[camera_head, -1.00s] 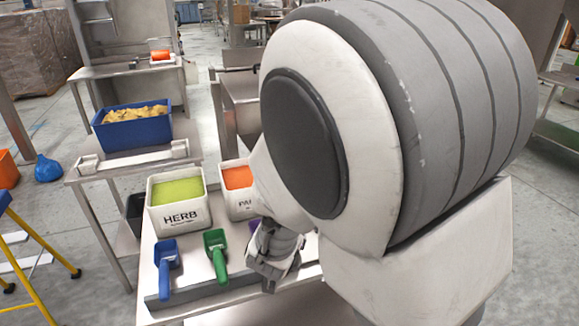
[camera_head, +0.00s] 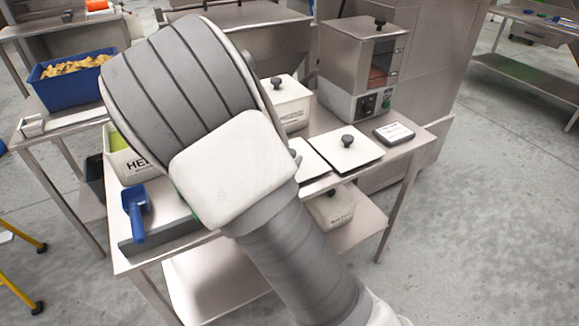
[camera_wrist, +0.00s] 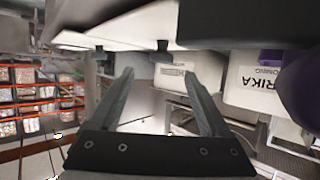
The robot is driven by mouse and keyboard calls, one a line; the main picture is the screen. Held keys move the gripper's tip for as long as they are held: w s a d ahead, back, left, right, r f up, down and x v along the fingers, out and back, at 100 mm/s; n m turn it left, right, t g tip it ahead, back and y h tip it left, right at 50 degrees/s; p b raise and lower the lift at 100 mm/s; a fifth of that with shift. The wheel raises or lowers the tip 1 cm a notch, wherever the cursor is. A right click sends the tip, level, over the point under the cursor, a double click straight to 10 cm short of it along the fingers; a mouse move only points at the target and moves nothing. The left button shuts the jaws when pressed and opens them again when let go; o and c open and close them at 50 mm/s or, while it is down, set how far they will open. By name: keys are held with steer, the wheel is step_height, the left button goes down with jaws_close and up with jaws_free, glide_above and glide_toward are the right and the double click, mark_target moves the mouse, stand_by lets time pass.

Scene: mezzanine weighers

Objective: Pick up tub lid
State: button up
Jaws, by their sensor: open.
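A flat white tub lid with a black knob (camera_head: 350,156) lies on the steel table in the head view. A second white lid (camera_head: 312,158) lies beside it to the left, partly hidden by my arm. In the wrist view, pale flat shapes, apparently the lids (camera_wrist: 130,28), run along the top, with two dark knobs (camera_wrist: 162,47) pointing down in the picture. My gripper (camera_wrist: 159,74) is open and empty, its fingertips just below the knobs in the picture. In the head view my gripper is hidden behind my arm.
A lidded white tub (camera_head: 290,103) stands behind the lids. A steel machine with a dial (camera_head: 362,75) and a small scale-like device (camera_head: 394,132) stand at the right. A blue scoop (camera_head: 136,210) lies front left. A lettered tub (camera_wrist: 255,88) is close on the right in the wrist view.

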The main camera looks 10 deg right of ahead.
steer(key=shift+x, duration=0.95)
steer(key=shift+f+b+x, duration=0.2)
steer(key=shift+b+x, duration=0.85)
steer(key=shift+x, duration=1.7)
steer(key=shift+s+a, duration=0.1)
steer(key=shift+c, duration=0.2)
jaws_close()
